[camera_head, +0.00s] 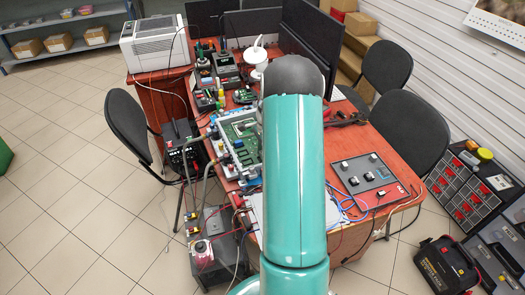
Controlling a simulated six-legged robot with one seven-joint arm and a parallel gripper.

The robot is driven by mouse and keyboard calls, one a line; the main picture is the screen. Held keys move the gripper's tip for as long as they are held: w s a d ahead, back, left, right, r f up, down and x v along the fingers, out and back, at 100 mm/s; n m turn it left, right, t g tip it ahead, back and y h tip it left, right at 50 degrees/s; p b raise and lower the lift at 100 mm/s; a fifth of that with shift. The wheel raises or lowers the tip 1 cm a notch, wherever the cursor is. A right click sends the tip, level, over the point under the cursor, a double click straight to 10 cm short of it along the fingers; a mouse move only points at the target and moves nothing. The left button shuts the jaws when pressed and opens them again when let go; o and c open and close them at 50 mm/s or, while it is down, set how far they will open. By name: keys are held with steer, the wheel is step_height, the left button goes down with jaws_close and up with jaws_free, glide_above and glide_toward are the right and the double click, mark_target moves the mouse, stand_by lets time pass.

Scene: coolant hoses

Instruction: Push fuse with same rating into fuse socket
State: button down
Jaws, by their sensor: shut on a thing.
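My teal arm (295,180) rises through the middle of the picture, and its dark rounded joint is at the top. My gripper does not show; the arm hides whatever lies behind it. A dark grey panel (382,190) lies on the red table, right of my arm. It carries several small black and white blocks; I cannot tell which one is a fuse socket. No fuse can be made out, and no rating can be read.
The red table (410,138) holds a green circuit board (240,132), tools and blue hoses (347,207). Black chairs (131,128) stand around it. A case with red parts (461,196) and a black battery box (447,264) are on the floor at right.

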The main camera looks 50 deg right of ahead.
steer(key=shift+f, duration=0.75)
stand_by(2.1)
steer(key=c, duration=1.2)
jaws_free()
steer(key=shift+o, duration=0.2)
steer(key=shift+o, duration=1)
steer(key=shift+s, duration=0.1)
steer(key=shift+r, duration=3.55)
